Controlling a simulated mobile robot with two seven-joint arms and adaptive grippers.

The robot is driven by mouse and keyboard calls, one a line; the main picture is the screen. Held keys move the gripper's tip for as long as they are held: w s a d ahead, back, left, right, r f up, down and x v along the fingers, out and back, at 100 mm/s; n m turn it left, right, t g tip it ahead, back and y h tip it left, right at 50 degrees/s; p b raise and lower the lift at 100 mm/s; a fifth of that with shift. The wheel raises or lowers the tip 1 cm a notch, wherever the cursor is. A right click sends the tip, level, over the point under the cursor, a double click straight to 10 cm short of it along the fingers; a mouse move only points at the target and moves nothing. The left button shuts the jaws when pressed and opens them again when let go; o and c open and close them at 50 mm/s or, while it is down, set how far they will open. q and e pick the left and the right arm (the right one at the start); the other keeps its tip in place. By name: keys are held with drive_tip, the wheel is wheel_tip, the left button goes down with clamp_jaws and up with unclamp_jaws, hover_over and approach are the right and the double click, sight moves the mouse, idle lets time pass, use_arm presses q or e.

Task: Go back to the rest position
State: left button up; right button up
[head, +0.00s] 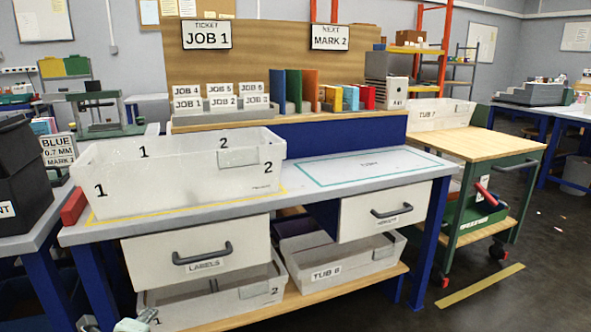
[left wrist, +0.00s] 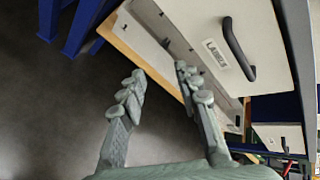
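My left gripper (left wrist: 158,80) shows in the left wrist view with its two fingers apart and nothing between them. It is in front of the workbench, near the drawer marked LABELS (left wrist: 262,40), and does not appear to touch it. In the head view only a small part of my left gripper (head: 135,323) shows at the bottom left edge, below the LABELS drawer (head: 196,262). My right gripper is in neither view.
A clear tub (head: 175,170) marked 1 and 2 stands on the bench's left. A teal-outlined area (head: 370,167) on the right is clear. Tubs, including TUB 6 (head: 330,268), sit on the lower shelf. A green cart (head: 465,215) stands at right. Floor is open in front.

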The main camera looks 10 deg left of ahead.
use_arm(q)
drive_tip(key=s+d+f+n+g+h, duration=0.1)
drive_tip(key=s+d+f+n+g, duration=0.2)
drive_tip(key=s+d+f+n, duration=0.4)
drive_tip(key=s+d+f+n+g+h, duration=0.2)
drive_tip(key=s+d+f+n+g, duration=0.2)
drive_tip(key=s+d+f+n, duration=0.3)
drive_tip(key=s+f+n, duration=0.3)
drive_tip(key=s+f, duration=0.4)
drive_tip(key=shift+f+g, duration=0.3)
drive_tip(key=shift+f, duration=0.05)
drive_tip(key=shift+s, duration=0.1)
